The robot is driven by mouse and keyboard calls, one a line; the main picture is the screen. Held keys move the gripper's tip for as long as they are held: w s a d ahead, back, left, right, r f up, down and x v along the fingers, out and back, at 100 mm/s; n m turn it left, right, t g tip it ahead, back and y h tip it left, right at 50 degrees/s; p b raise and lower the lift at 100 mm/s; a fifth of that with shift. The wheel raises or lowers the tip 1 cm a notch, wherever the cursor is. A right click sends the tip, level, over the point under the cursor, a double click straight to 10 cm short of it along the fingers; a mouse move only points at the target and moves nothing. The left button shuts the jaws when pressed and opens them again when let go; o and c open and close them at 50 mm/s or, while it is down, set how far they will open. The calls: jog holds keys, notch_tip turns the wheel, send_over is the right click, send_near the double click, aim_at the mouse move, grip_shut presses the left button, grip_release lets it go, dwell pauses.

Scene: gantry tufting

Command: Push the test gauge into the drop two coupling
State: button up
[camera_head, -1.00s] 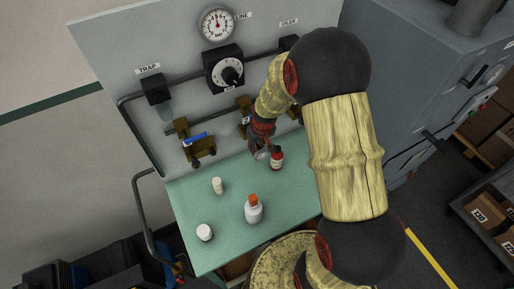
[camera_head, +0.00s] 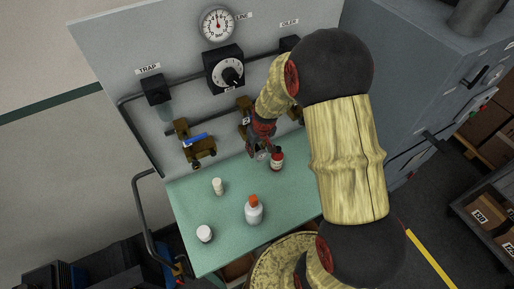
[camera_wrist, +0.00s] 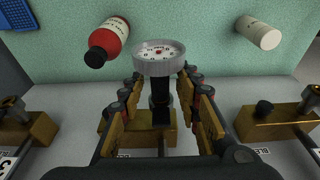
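In the head view my gripper (camera_head: 262,148) and the gauge are small, in front of the middle of the panel. The drop two coupling (camera_wrist: 142,140) is the middle brass block, behind the gauge in the wrist view; its block also shows in the head view (camera_head: 243,104), partly hidden by my arm. A dark stem lies between the fingers, toward the brass block. Whether it enters the coupling I cannot tell.
Brass blocks flank the middle one, at left (camera_wrist: 30,128) and right (camera_wrist: 278,124) in the wrist view. On the green bench (camera_head: 195,255) stand a red bottle (camera_head: 277,160), close to my gripper, a white cylinder (camera_head: 218,186), an orange-capped bottle (camera_head: 254,212) and a white jar (camera_head: 204,232).

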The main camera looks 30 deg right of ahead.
dwell(0.3)
jog(key=v, duration=1.2)
jog(key=shift+s, duration=0.1)
jog(key=s+a+r+t+b, duration=0.1)
jog(key=s+a+b, duration=0.2)
jog(key=s+b, duration=0.2)
jog(key=s+a+t+b, duration=0.1)
jog(key=s+a+b, duration=0.2)
jog(key=s+b, duration=0.3)
jog(key=s+a+r+t+b, duration=0.1)
jog(key=s+a+b, duration=0.3)
jog(key=s, duration=0.5)
jog(key=shift+s+a+r+b, duration=0.1)
jog(key=shift+s+r+b, duration=0.25)
jog(key=shift+b, duration=0.8)
jog(key=shift+c, duration=0.2)
